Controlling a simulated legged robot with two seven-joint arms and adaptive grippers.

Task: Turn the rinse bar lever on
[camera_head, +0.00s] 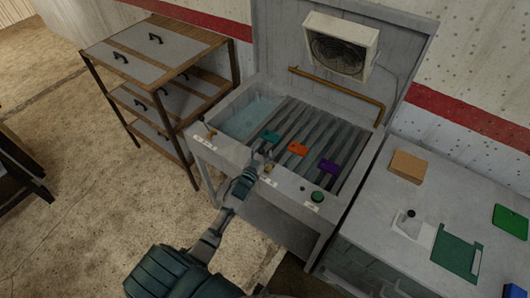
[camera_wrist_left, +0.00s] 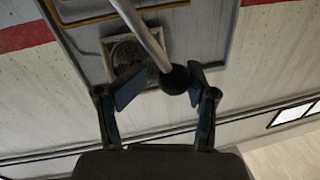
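A grey lever rod (camera_wrist_left: 143,30) with a black ball knob (camera_wrist_left: 176,80) shows in the left wrist view. I cannot tell from its look whether it is on or off. My left gripper (camera_head: 257,164) is at the front panel of the wash station (camera_head: 230,152), near its middle. In the left wrist view my left gripper (camera_wrist_left: 163,85) is open, with its fingers on either side of the knob. The knob looks nearer the right finger; contact is unclear. The brass rinse bar (camera_head: 335,87) runs along the station's back wall. My right gripper is not in view.
Teal (camera_head: 271,137), orange (camera_head: 298,148) and purple (camera_head: 329,167) pieces lie on the slatted bed. A brass fitting (camera_head: 211,133) and a green button (camera_head: 317,196) are on the front panel. A drawer cart (camera_head: 160,70) stands left, a grey bench (camera_head: 400,205) right.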

